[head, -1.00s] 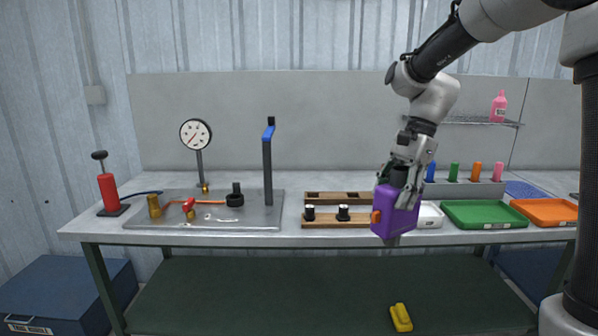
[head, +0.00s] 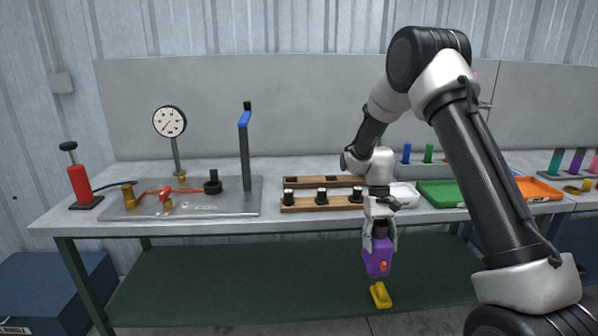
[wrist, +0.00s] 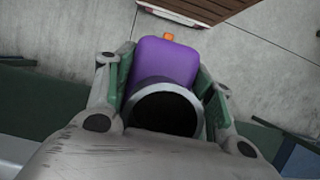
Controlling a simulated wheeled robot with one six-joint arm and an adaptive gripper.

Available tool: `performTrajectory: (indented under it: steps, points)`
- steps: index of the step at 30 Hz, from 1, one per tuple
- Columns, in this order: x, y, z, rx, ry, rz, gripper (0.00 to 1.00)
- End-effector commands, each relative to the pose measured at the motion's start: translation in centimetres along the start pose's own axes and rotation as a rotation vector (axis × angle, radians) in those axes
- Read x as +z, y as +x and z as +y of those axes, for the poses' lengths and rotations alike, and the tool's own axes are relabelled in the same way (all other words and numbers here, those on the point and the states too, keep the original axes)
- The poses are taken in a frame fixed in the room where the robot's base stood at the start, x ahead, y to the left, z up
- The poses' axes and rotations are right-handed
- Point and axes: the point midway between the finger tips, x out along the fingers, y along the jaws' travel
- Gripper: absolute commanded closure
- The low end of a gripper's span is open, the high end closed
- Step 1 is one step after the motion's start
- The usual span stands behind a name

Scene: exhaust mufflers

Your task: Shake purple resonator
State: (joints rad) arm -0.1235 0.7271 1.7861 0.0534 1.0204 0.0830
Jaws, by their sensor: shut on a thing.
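The purple resonator (head: 377,258) is a rounded purple box with a black neck on top and a small orange stub on its side. My gripper (head: 380,228) is shut on its neck and points down. It holds the resonator upright in front of the bench's front edge, below the tabletop level. In the wrist view the purple resonator (wrist: 165,62) sits between the two fingers, with the dark round neck opening toward the camera and the orange stub at the far side.
A yellow object (head: 380,295) shows just below the resonator, near the green lower shelf (head: 250,275). On the bench (head: 200,234) stand a wooden rack (head: 325,204) with black-capped pieces, a gauge fixture (head: 235,205), a red pump (head: 80,185), and a green tray (head: 440,193).

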Motion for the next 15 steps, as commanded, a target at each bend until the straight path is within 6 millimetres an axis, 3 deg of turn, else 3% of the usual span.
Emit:
performTrajectory:
  steps: [4, 8, 15]
  points:
    - [0.1, 0.1, -0.2, 0.003, -0.009, 0.002, 1.0]
    - [0.7, -0.3, -1.9, 0.032, -0.098, -0.002, 1.0]
    - [4.2, -1.6, -9.2, 0.175, -0.531, -0.037, 1.0]
